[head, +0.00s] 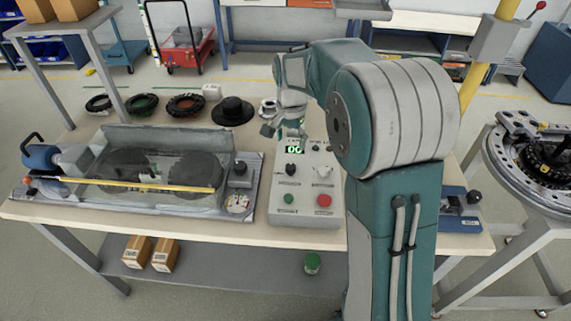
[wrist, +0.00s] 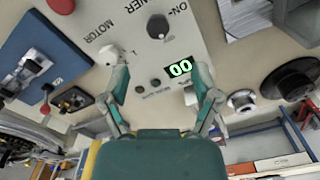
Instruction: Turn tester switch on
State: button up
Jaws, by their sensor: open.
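The tester is a light grey control box (head: 305,212) on the workbench. It has a lit green display (head: 294,149) reading 00, a black knob (head: 290,170), a pale switch (head: 322,171), a green button (head: 289,199) and a red button (head: 324,200). In the wrist view the pale switch (wrist: 108,55) is beside the word MOTOR and the black knob (wrist: 157,26) is near "ON-". Which one is the tester switch is not clear. My gripper (head: 284,131) is open and empty above the box's far end; its fingers (wrist: 160,70) straddle a small dark lamp and the display.
A clear-lidded tray (head: 150,192) with a yellow bar stands left of the box. Several rings and a black hat-shaped part (head: 232,110) lie behind. A blue device (head: 455,212) is to the right, and a round fixture (head: 548,160) stands beyond the bench.

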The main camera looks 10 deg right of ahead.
aim_at(291, 166)
jog(key=f, duration=0.3)
jog(key=d+f, duration=0.1)
jog(key=f, duration=0.1)
jog(key=shift+s, duration=0.1)
jog(key=f, duration=0.2)
jog(key=a+f, duration=0.1)
jog(key=f, duration=0.1)
jog(key=shift+a+f, duration=0.15)
jog(key=shift+f, duration=0.25)
jog(key=shift+d, duration=0.4)
jog(key=shift+a, duration=0.15)
grip_shut()
